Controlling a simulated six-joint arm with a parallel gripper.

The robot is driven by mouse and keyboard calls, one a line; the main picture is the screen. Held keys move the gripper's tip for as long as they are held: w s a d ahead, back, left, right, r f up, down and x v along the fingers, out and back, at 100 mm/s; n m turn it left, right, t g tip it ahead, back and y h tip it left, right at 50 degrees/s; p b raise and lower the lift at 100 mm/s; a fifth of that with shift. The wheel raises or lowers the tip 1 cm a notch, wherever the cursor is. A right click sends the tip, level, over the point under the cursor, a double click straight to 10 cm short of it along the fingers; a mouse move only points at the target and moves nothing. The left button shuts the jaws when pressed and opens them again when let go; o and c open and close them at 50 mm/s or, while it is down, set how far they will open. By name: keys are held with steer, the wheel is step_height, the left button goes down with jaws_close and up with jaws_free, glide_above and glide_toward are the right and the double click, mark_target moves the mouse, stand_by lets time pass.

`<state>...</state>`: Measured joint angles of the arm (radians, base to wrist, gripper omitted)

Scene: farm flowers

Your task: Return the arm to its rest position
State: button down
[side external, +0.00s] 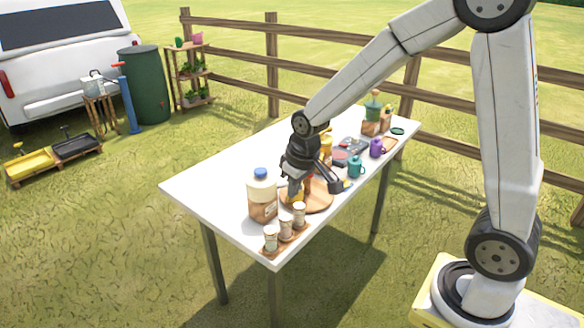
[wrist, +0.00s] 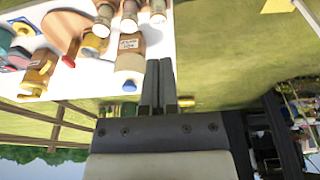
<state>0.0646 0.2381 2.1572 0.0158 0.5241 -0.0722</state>
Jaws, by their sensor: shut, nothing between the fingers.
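My gripper (side external: 294,188) hangs over the white table (side external: 215,185) at the end of my arm, which is stretched out across it. It is beside the blue-capped bottle (side external: 262,197) and above the round wooden board (side external: 320,202). In the wrist view, the two fingers of my gripper (wrist: 159,64) are together with nothing between them. The same bottle shows there near the fingertips (wrist: 129,62). I cannot tell whether the fingers touch anything. My arm is away from its base, with the elbow raised high.
Several small jars (side external: 285,229) stand on a wooden holder at the table's near corner. A teal mug (side external: 356,167), a purple mug (side external: 377,148) and a green-topped container (side external: 372,112) stand farther along. A wooden fence (side external: 272,65) runs behind. The table's left end is clear.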

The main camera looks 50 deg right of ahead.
steer(key=s+a+f, duration=0.2)
steer(key=s, duration=0.9)
steer(key=shift+s+a+f, duration=0.15)
steer(key=shift+s+a, duration=0.05)
stand_by(0.4)
